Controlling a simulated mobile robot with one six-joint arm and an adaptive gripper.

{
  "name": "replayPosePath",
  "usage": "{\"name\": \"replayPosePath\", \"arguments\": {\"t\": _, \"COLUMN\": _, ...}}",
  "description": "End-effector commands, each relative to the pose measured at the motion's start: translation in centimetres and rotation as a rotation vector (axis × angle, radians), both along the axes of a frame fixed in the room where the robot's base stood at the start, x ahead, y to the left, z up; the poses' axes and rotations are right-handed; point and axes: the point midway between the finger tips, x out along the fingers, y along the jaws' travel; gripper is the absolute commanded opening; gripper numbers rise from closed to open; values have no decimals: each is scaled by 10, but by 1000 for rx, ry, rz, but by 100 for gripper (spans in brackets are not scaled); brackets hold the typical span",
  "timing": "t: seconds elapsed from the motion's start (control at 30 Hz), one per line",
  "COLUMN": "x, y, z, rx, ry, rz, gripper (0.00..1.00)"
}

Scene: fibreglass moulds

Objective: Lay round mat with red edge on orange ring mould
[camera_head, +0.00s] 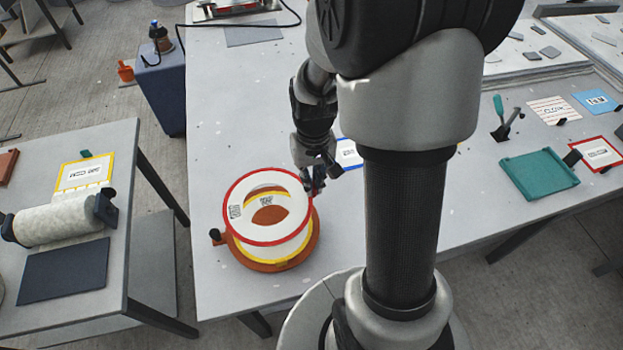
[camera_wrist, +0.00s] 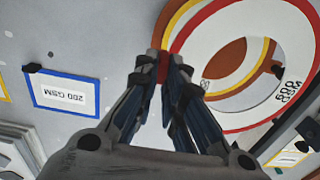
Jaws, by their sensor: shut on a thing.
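The round mat with red edge (camera_head: 237,194) is a white ring with a printed label. My gripper (camera_head: 314,183) is shut on its right edge in the head view, and the mat is roughly level. In the wrist view, the red-edged mat (camera_wrist: 297,40) extends right from my gripper (camera_wrist: 163,68). The orange ring mould (camera_head: 275,266) sits on the table below it. A yellow-edged round mat (camera_head: 300,243) lies between them, on the mould. The red-edged mat appears raised above these and shifted slightly toward the back; it hides much of both. The exact gap cannot be told.
A dark knob (camera_head: 215,235) stands at the mould's left. A blue-edged card (camera_head: 348,153) lies behind my gripper. A teal tray (camera_head: 539,174) and tools are on the right. A side table (camera_head: 125,180) with a fabric roll (camera_head: 60,224) stands left.

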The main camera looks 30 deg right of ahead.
Motion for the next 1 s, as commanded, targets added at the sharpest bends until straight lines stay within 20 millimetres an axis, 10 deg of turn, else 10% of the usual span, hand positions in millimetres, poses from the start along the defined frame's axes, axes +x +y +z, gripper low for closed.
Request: {"name": "replayPosePath", "arguments": {"t": 1.0, "x": 0, "y": 0, "z": -54, "rx": 4, "ry": -1, "rz": -2, "gripper": 0}}
